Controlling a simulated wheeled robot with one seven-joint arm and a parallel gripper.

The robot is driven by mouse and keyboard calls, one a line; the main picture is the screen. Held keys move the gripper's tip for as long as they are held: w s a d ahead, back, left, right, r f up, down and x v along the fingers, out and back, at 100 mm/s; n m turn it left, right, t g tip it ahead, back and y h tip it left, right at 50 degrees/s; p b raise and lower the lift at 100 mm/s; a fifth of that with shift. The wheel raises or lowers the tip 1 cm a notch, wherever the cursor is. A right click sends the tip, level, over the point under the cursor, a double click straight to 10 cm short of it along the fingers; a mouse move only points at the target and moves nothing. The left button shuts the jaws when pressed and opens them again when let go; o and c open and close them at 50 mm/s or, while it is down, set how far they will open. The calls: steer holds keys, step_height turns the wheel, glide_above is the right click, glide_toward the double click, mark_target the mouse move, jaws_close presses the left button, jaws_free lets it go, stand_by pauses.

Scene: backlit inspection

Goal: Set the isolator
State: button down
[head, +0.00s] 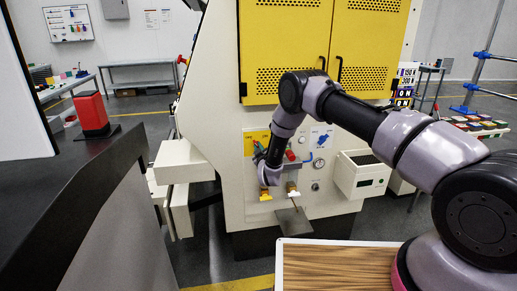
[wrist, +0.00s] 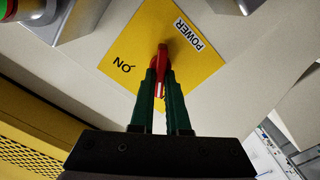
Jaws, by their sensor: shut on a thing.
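The isolator is a red handle (wrist: 163,58) on a yellow plate (wrist: 135,42), with the words POWER and ON, in the wrist view. The handle's visible end points between the two labels' sides, up in the picture. My gripper (wrist: 162,78) has its two green fingers closed on either side of the handle, which runs down between them. In the head view my gripper (head: 261,151) is at the yellow plate (head: 252,136) on the machine's front panel. The handle is hidden there by my gripper and wrist.
Right of my gripper the panel has a red knob (head: 290,155), a gauge (head: 319,163) and a blue valve-like part (head: 322,139). Yellow and white taps (head: 292,192) sit below. A cream box (head: 361,173) juts out at the right. Yellow doors (head: 330,50) are above.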

steer(key=shift+n, duration=0.6)
steer(key=c, duration=0.9)
jaws_free()
steer(key=v, duration=1)
steer(key=shift+s, duration=0.4)
